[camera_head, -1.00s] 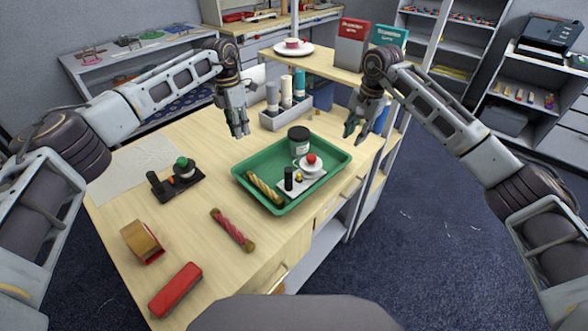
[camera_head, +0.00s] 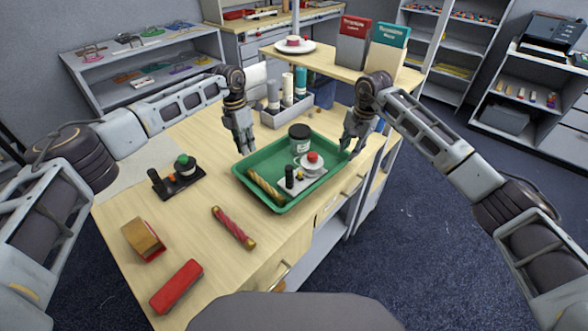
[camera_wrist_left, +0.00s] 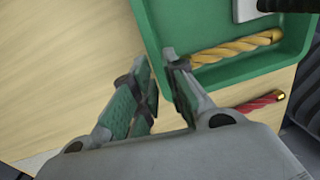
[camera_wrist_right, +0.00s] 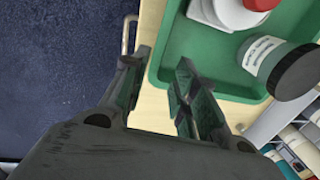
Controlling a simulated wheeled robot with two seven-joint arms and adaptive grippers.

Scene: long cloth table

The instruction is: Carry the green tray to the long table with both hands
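The green tray (camera_head: 278,204) sits on a light wooden table (camera_head: 195,235). It holds a black-lidded jar (camera_head: 299,140), a golden twisted stick (camera_head: 264,185) and a pale block with a red-topped white piece (camera_head: 311,161) and a black cylinder. My left gripper (camera_head: 245,151) is at the tray's far left corner. Its fingers are slightly apart near the rim in the left wrist view (camera_wrist_left: 158,62). My right gripper (camera_head: 352,149) is at the tray's right end. Its fingers are apart on either side of the rim in the right wrist view (camera_wrist_right: 162,62). Rim contact is unclear. No cloth-covered table is identifiable.
A raised shelf (camera_head: 335,67) holds books. Blue floor (camera_head: 425,230) is open at right.

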